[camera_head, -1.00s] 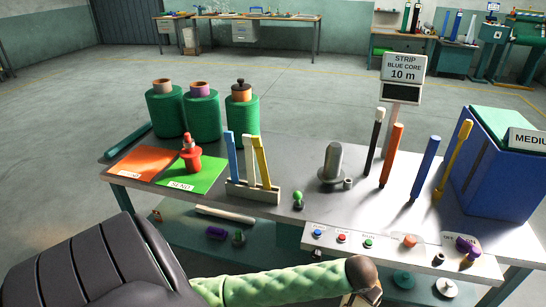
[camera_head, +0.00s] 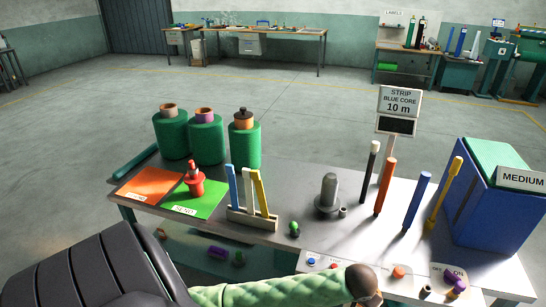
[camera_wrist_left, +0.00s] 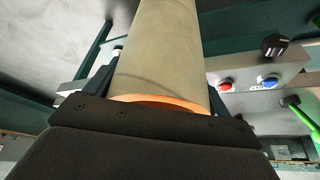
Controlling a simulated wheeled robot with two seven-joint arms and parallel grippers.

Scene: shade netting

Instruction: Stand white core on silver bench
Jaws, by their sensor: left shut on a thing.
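The silver bench (camera_head: 290,208) spans the middle of the head view, with a grey top. My left arm reaches along the bottom of that view, and only a small part of my left gripper (camera_head: 373,299) shows at the frame's lower edge. In the left wrist view my left gripper (camera_wrist_left: 160,97) is shut on a pale, off-white tube, the white core (camera_wrist_left: 160,50), with an orange edge at its near end. The core's far end is out of frame. In the head view I cannot make out the held core. My right gripper is not in view.
Green rolls (camera_head: 205,138), a strip rack (camera_head: 250,216), a grey spindle (camera_head: 328,193), upright coloured rods (camera_head: 417,200) and a blue bin (camera_head: 495,210) stand on the bench. A button panel (camera_wrist_left: 255,80) is close to the gripper.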

